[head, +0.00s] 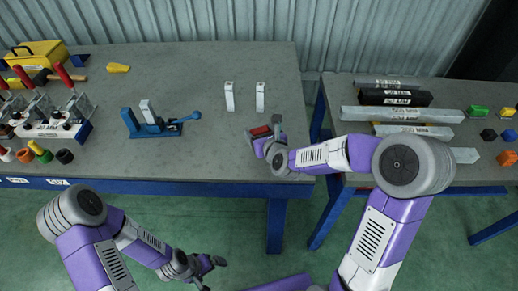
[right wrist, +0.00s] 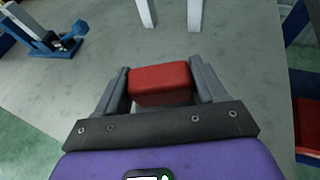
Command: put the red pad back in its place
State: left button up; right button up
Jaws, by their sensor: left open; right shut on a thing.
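The red pad (head: 261,131) is a small block near the right front part of the left workbench. My right gripper (head: 264,129) is shut on it; in the right wrist view the red pad (right wrist: 161,83) sits between the two grey fingers. The pad is over the grey bench top, and I cannot tell its height. My left gripper (head: 212,262) is open and empty, in front of the bench over the green floor. Two upright white posts (head: 229,96) (head: 260,96) stand on the bench just beyond the pad. I cannot tell which spot is the pad's place.
A blue clamp fixture (head: 150,122) stands left of the posts. Toggle clamps with red handles (head: 66,78) and coloured caps (head: 40,152) fill the bench's left end. A second bench with metal bars (head: 402,114) stands right, across a gap. Bench top between fixture and posts is clear.

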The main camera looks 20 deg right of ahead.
pick_arm(q)
jog(key=shift+f+b, duration=0.9)
jog(key=shift+f, duration=0.25)
pick_arm(e)
jog(key=shift+f, duration=3.15)
pick_arm(q)
jog(key=shift+f, duration=0.1)
pick_arm(e)
jog(key=shift+f, duration=0.1)
jog(key=o, duration=1.6)
jog(key=shift+c, duration=0.2)
jog(key=shift+s, duration=0.1)
